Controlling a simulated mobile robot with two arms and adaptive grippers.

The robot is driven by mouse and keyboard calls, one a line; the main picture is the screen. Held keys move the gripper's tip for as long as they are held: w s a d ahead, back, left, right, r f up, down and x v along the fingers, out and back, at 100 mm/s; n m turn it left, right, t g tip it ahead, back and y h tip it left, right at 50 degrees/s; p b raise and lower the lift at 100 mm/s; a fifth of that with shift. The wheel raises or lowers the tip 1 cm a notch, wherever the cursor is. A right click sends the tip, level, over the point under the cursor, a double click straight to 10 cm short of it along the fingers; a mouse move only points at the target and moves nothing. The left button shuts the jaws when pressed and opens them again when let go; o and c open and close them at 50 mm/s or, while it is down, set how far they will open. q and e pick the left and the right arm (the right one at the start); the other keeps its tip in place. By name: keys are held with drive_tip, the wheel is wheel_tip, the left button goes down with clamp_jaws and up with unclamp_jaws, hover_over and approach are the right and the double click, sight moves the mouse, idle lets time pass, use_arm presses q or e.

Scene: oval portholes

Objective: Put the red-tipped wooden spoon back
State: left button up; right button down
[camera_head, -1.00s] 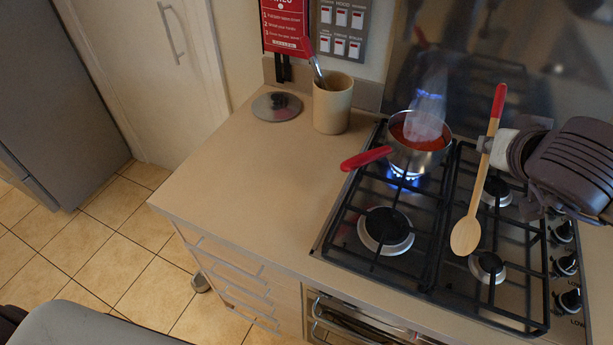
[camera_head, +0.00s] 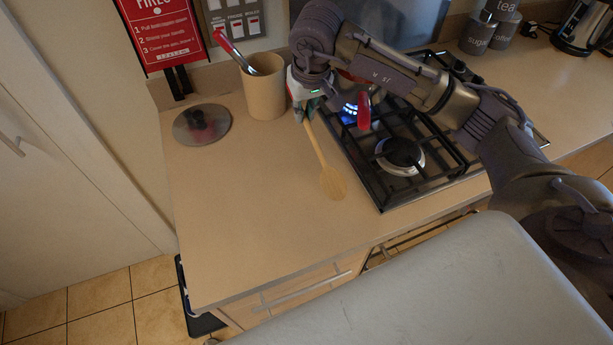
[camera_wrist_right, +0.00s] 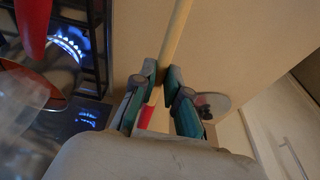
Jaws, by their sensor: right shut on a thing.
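The wooden spoon (camera_head: 322,160) hangs from my right gripper (camera_head: 304,108), its bowl low and towards the front, over the bare counter left of the hob. In the right wrist view, the two fingers (camera_wrist_right: 161,82) are shut on the spoon's handle (camera_wrist_right: 177,38), with its red tip (camera_wrist_right: 147,114) on the palm side. The beige utensil pot (camera_head: 265,92) stands just left of my right gripper. A red-handled utensil (camera_head: 236,51) leans in it. My left gripper is out of view.
A lit burner and the saucepan's red handle (camera_head: 364,110) are right of the gripper; my arm hides most of the pan. Steam and flame (camera_wrist_right: 68,45) show in the wrist view. A round lid (camera_head: 202,127) lies left of the pot. The front counter is clear.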

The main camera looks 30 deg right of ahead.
sight(309, 122)
drive_tip(key=f+g, duration=0.1)
drive_tip(key=f, duration=0.1)
drive_tip(key=s+f+g, duration=0.1)
drive_tip(key=f, duration=0.1)
drive_tip(key=shift+s+d+f+g+p, duration=0.2)
drive_tip(key=shift+f+g+p, duration=0.15)
drive_tip(key=shift+g+p, duration=0.05)
wheel_tip(309, 122, down, 5)
drive_tip(key=shift+d+f+p, duration=0.1)
drive_tip(key=shift+f+p, duration=0.05)
drive_tip(key=shift+p, duration=0.8)
drive_tip(key=shift+f, duration=0.25)
wheel_tip(309, 122, down, 3)
drive_tip(key=shift+f+p, duration=0.1)
drive_tip(key=shift+p, duration=0.55)
drive_tip(key=shift+f, duration=0.3)
drive_tip(key=c, duration=1.2)
unclamp_jaws()
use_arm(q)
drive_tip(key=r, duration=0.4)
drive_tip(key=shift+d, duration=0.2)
